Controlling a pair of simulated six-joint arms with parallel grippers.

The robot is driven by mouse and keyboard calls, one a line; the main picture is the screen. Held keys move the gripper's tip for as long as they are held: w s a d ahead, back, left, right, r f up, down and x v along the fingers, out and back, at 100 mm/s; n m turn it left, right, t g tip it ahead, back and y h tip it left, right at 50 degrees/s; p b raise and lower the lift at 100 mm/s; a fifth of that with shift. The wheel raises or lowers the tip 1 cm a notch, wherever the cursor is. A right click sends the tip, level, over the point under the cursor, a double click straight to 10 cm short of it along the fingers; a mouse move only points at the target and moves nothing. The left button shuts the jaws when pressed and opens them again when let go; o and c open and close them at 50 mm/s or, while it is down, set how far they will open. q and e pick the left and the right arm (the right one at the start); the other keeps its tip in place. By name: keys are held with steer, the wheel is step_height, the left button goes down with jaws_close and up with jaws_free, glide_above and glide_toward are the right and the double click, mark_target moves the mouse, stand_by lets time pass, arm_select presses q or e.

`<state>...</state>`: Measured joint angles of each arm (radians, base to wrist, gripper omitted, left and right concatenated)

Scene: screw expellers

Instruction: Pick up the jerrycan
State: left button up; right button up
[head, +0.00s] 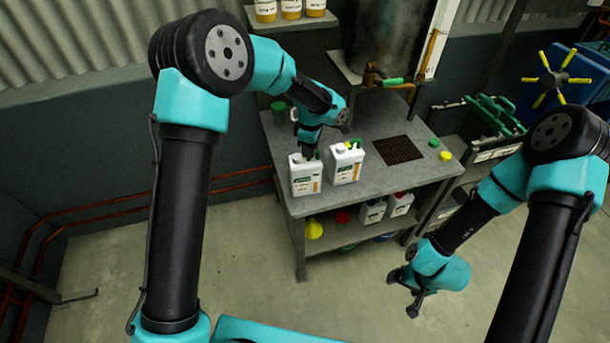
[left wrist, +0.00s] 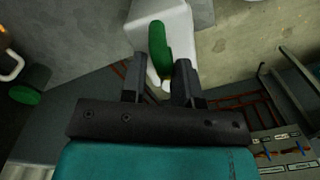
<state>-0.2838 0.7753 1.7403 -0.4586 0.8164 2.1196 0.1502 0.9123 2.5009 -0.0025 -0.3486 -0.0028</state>
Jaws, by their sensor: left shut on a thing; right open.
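Two white jerrycans with labels stand side by side at the front left of the grey workbench in the head view. My left gripper (head: 309,152) reaches down onto the top of the left jerrycan (head: 304,178) and is shut on it. Its fingers partly hide the grip. In the left wrist view, a white jerrycan body (left wrist: 182,25) with a green part shows at my left fingertips (left wrist: 160,75). I cannot tell whether the can is clear of the bench. The right jerrycan (head: 345,166) is close beside it. My right gripper (head: 413,295) is open and empty, low over the floor.
The workbench (head: 375,185) has a dark grate (head: 398,150) and small green and yellow caps at the right. A green container (head: 279,112) stands behind the left gripper. A tap (head: 385,80) hangs at the back. More containers (head: 372,212) stand on the lower shelf.

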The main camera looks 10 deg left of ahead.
arm_select(q)
jaws_close()
stand_by(0.7)
steer(key=shift+r, duration=0.1)
steer(key=shift+r, duration=1.65)
steer(key=shift+s+r, duration=0.1)
steer(key=shift+s, duration=0.1)
steer(key=s+d+r, duration=0.1)
steer(key=s+d, duration=0.2)
steer(key=s, duration=1.2)
steer(key=shift+s+r, duration=0.15)
steer(key=shift+r, duration=0.05)
steer(key=shift+a, duration=0.1)
